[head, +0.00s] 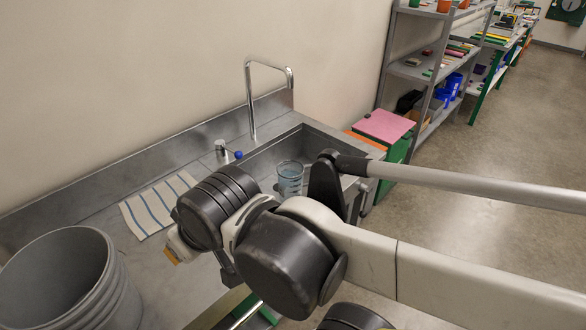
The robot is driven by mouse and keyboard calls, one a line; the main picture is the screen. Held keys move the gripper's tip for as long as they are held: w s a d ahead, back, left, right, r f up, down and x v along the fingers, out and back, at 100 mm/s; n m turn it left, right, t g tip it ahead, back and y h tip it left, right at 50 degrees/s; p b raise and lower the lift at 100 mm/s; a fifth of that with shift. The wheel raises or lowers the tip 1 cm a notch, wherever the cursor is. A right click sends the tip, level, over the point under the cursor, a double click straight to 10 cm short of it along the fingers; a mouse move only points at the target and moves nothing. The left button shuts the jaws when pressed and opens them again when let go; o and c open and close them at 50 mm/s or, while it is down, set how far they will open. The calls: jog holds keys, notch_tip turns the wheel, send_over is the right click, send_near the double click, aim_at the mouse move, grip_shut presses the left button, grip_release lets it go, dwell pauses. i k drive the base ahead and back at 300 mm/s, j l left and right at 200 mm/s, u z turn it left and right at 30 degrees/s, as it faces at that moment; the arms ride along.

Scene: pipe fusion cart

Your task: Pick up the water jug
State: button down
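The water jug (290,178) is a clear vessel with a bluish tint and marks on its wall. My gripper (178,250) shows only in part at the left end of my arm, to the left of and nearer than the jug. The wrist joints hide most of it. I cannot make out its fingers or whether it holds anything. It is apart from the jug.
A tall faucet (250,98) rises behind the basin, with a small blue-knobbed tap (238,154) beside it. A striped cloth (158,206) lies on the metal counter. A grey bucket (112,285) stands at the lower left. Shelves (410,70) and a pink-topped green box (384,126) stand right.

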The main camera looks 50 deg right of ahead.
aim_at(291, 173)
jog(key=z, duration=1.55)
jog(key=u, duration=2.2)
jog(key=z, duration=2.2)
jog(key=i+l+z, duration=0.2)
jog(key=i, duration=0.2)
jog(key=i+z, duration=0.25)
jog(key=i+l, duration=0.05)
jog(key=i, duration=0.05)
